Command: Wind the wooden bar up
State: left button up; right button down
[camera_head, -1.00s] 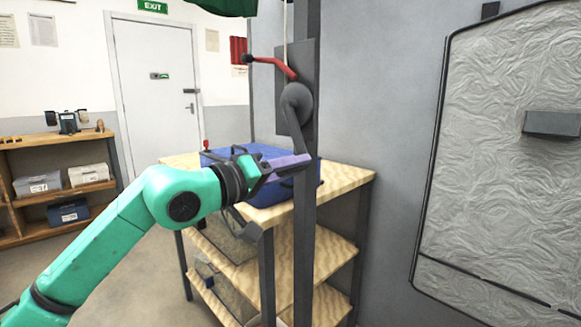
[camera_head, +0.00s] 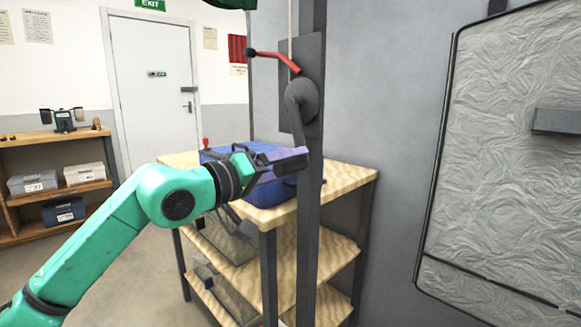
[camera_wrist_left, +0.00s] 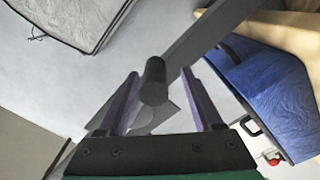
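The wooden bar is not visible; a piece of green cloth (camera_head: 230,3) hangs at the top edge. A grey winch (camera_head: 304,102) sits on a dark upright post (camera_head: 311,220), with a thin rope (camera_head: 290,30) running up from it. A curved crank arm (camera_head: 294,117) points down from its hub. A red lever (camera_head: 275,59) with a black knob sticks out to the left above it. My left gripper (camera_head: 300,160) is at the crank's lower end. In the left wrist view, the dark round crank handle (camera_wrist_left: 154,82) shows between its open purple fingers, with gaps beside it.
A wooden shelf unit (camera_head: 345,180) stands behind the post, with a blue case (camera_head: 270,195) on top, close behind my gripper. A wrinkled grey panel (camera_head: 500,150) is on the right wall. Open floor lies to the left, before a white door (camera_head: 155,90).

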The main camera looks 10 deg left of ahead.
pick_arm(q)
jog(key=shift+d+f, duration=0.1)
jog(key=shift+d, duration=0.15)
dwell(0.4)
jog(key=shift+s+a, duration=0.1)
